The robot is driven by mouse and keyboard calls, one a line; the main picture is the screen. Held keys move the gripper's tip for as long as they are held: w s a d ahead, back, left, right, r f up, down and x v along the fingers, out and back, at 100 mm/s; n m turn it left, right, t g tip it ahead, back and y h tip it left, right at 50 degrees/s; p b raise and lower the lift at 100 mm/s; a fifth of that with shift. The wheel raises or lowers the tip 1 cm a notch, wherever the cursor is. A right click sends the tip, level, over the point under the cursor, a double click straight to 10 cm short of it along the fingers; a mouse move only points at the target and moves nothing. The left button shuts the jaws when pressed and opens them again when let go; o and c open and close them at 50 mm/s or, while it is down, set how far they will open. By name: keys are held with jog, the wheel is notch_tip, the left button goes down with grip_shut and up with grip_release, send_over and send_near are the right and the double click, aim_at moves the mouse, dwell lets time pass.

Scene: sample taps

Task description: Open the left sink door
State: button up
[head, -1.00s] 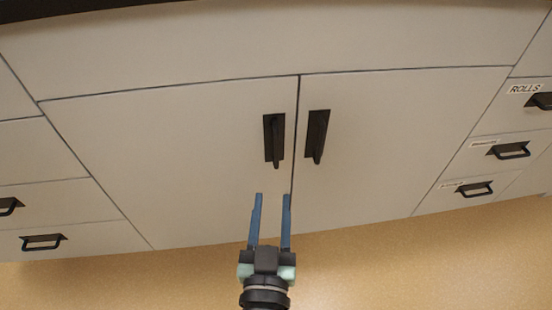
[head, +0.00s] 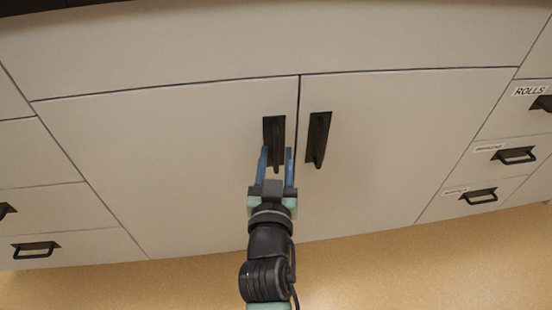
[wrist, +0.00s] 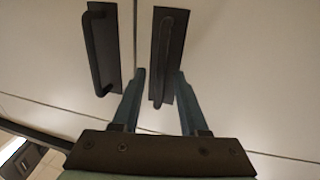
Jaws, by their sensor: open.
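The left sink door (head: 165,160) is a pale panel, closed, with a black vertical handle (head: 274,135) near its right edge. My gripper (head: 277,150) is open, its two blue fingers on either side of the lower part of this handle. The wrist view shows the left door's handle (wrist: 168,50) between the spread fingers (wrist: 160,73); I cannot tell whether either finger touches it. The right sink door (head: 400,150) is closed too, and its black handle (head: 318,138) is just outside the right finger. In the wrist view that handle (wrist: 103,45) appears on the left.
Drawers with black handles flank the doors, on the left (head: 35,249) and on the right (head: 515,155), where labels show. A dark counter edge (head: 60,5) runs along the top. The tan floor (head: 400,265) in front is clear.

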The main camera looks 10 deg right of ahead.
jog(key=shift+c, duration=0.2)
grip_shut()
dwell(1.3)
